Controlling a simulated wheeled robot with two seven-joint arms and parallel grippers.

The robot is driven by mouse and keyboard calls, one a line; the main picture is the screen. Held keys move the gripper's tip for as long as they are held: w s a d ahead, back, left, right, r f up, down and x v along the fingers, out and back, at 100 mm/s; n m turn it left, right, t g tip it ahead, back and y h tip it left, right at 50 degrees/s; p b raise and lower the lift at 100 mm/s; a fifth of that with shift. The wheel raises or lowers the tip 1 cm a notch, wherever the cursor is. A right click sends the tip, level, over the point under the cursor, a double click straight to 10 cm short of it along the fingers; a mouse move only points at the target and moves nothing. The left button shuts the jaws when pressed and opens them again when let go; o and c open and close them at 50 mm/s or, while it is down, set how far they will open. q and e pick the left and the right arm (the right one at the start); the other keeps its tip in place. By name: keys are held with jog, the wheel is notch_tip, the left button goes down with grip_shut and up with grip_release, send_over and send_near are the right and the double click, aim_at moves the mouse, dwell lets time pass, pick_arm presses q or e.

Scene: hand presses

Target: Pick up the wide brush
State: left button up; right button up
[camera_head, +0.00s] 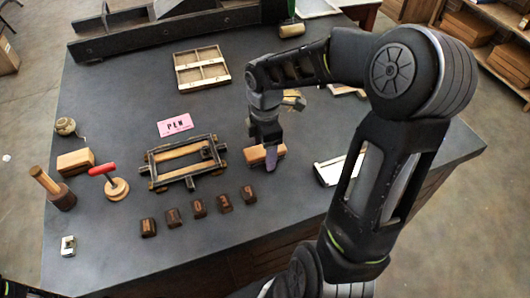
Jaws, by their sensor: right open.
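My right gripper (268,149) points down over the middle of the table, its jaws open. A small tan wooden piece (256,156) lies right at its fingertips and shows on both sides of the nearer finger. It may be the wide brush, but the gripper covers its middle and no bristles can be made out. I cannot tell whether the fingers touch it. My left gripper is not in view.
The dark table (110,245) holds a wooden frame (158,181), several dark letter blocks (198,208), a pink PEN card (175,125), a divided tray (201,68) and a red-handled tool (116,187). A white-topped piece (329,172) lies right of the gripper. The table's front left is mostly clear.

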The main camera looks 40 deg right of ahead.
jog(key=shift+c, duration=0.3)
grip_shut()
dwell(0.6)
